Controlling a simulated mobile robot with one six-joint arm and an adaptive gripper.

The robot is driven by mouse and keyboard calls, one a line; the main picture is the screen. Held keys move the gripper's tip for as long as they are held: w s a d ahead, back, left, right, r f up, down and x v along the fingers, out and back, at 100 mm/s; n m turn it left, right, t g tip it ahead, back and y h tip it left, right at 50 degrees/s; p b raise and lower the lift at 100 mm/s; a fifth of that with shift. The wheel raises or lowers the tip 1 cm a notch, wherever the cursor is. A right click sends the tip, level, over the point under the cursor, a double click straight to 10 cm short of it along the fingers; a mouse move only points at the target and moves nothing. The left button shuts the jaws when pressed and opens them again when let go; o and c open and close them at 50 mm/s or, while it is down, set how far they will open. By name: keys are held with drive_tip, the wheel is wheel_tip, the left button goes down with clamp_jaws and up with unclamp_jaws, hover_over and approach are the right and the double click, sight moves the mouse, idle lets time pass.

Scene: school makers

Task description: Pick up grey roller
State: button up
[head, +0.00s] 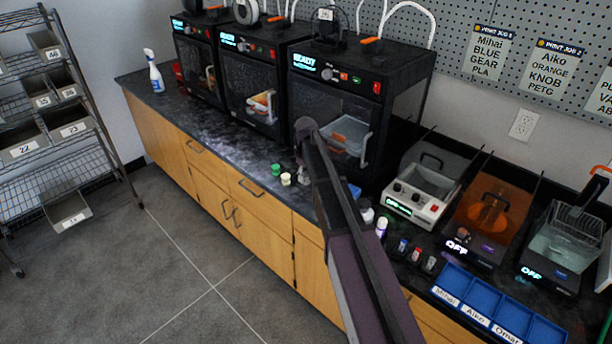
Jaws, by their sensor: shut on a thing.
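My gripper (303,168) is at the far end of my arm, low over the black counter in front of the third printer. It is small and partly hidden by my arm. It is shut on a small greyish thing, which I take to be the grey roller (303,180); little of it shows, and I cannot tell whether it touches the counter. A green roller-like piece (276,169) and a cream one (286,179) stand just left of my gripper.
Three black printers (333,75) line the back of the counter. A spray bottle (154,75) stands at the left end. To the right are a grey bath (425,185), an orange-lidded bath (487,215), small bottles (402,247) and a blue sorting tray (490,305).

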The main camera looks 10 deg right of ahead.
sight(306, 174)
drive_tip(key=shift+r+p, duration=1.55)
drive_tip(key=shift+r, duration=0.4)
